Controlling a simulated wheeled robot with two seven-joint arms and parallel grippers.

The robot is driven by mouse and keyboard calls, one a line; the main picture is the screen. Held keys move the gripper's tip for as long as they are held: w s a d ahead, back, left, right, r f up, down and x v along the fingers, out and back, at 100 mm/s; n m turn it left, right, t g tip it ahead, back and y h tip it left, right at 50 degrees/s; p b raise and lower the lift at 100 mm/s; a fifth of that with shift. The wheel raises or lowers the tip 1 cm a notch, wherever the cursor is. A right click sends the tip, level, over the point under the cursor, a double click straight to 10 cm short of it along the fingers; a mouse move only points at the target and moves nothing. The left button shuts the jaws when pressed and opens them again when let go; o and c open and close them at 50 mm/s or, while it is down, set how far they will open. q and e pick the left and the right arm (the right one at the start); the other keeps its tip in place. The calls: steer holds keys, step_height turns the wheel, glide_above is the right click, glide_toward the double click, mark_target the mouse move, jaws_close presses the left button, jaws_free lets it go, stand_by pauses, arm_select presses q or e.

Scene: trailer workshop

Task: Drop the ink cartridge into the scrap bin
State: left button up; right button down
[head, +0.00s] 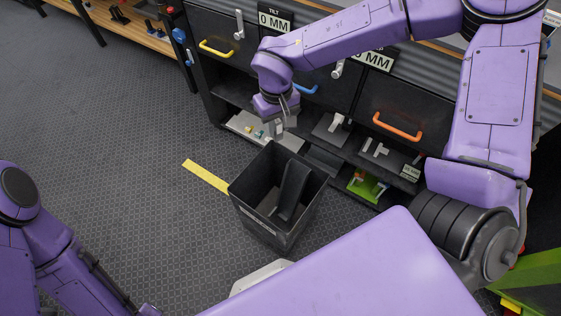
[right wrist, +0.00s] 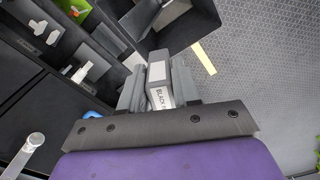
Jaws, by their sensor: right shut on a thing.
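My right gripper (head: 278,130) is shut on the ink cartridge (right wrist: 159,84), a grey and white block with a label starting "BLACK". In the right wrist view the cartridge sits between the two grey fingers. In the head view it is small and partly hidden by the gripper. The scrap bin (head: 262,223) is a dark open-topped box on the floor, and its rim also shows at the top of the right wrist view (right wrist: 207,27). In the head view the gripper appears just past the bin's far rim; its height above the rim is hard to tell. My left gripper is out of view.
A dark slab-like piece (head: 292,190) leans inside the bin. A dark cabinet with an orange handle (head: 398,127) and low shelves holding small parts stands behind the bin. A yellow floor strip (head: 206,176) lies beside it. The floor to the left is clear.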

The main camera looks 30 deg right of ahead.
arm_select(q)
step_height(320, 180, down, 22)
steer(key=b, duration=1.8)
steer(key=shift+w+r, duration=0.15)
arm_select(e)
step_height(320, 180, down, 22)
steer(key=s+d, duration=0.1)
steer(key=s, duration=0.1)
steer(key=shift+s+d, duration=0.2)
steer(key=c, duration=0.7)
jaws_free()
steer(key=shift+c, duration=0.2)
arm_select(q)
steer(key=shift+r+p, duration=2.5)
steer(key=shift+p, duration=0.05)
arm_select(e)
step_height(320, 180, up, 10)
steer(key=shift+r, duration=0.2)
